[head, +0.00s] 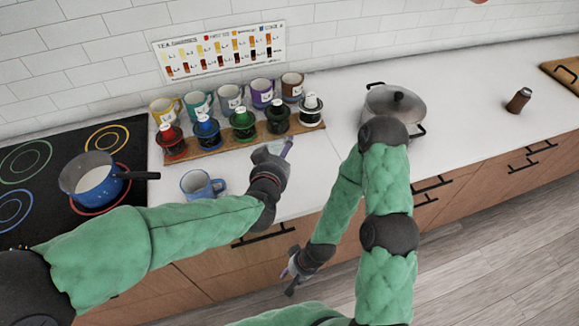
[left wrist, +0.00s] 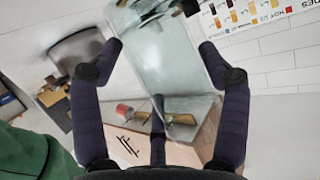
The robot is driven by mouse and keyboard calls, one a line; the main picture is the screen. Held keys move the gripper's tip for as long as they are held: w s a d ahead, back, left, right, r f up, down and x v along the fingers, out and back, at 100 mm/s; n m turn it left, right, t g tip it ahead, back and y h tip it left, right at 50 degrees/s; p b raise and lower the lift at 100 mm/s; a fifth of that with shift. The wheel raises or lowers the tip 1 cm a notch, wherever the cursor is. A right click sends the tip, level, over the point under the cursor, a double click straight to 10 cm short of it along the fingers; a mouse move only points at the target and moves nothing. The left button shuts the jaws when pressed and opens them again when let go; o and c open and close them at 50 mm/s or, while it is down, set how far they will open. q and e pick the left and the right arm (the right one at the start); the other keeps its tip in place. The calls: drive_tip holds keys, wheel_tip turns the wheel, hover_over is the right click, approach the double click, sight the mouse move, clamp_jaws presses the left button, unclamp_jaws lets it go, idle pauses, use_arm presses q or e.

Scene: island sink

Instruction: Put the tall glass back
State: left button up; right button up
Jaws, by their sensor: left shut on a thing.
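The tall glass (left wrist: 165,50) is a pale, see-through, greenish-grey cylinder between the dark fingers of my left gripper in the left wrist view. My left gripper (left wrist: 162,58) is shut on it, with a finger on each side. In the head view my left gripper (head: 279,148) is above the counter, in front of the wooden rack; the glass is hard to make out there. My right gripper (head: 291,276) hangs low in front of the drawers, away from the counter top. Its fingers are too small to tell open from shut.
A blue saucepan (head: 92,180) is on the hob at left. A lidded pot (head: 394,104) and brown jar (head: 518,100) stand right, with clear counter between.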

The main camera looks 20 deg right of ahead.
use_arm(q)
drive_tip(key=w+d+f+b, duration=0.1)
drive_tip(key=f, duration=0.2)
drive_tip(key=w+d+f+b, duration=0.1)
drive_tip(key=f+b, duration=0.1)
drive_tip(key=f, duration=0.1)
drive_tip(key=w+d+f+b, duration=0.1)
drive_tip(key=f, duration=0.2)
drive_tip(key=shift+d+b, duration=0.25)
drive_tip(key=shift+b, duration=0.05)
drive_tip(key=shift+s+r, duration=0.1)
drive_tip(key=shift+r, duration=0.05)
drive_tip(key=o, duration=0.9)
drive_tip(key=shift+f, duration=0.25)
drive_tip(key=o, duration=0.4)
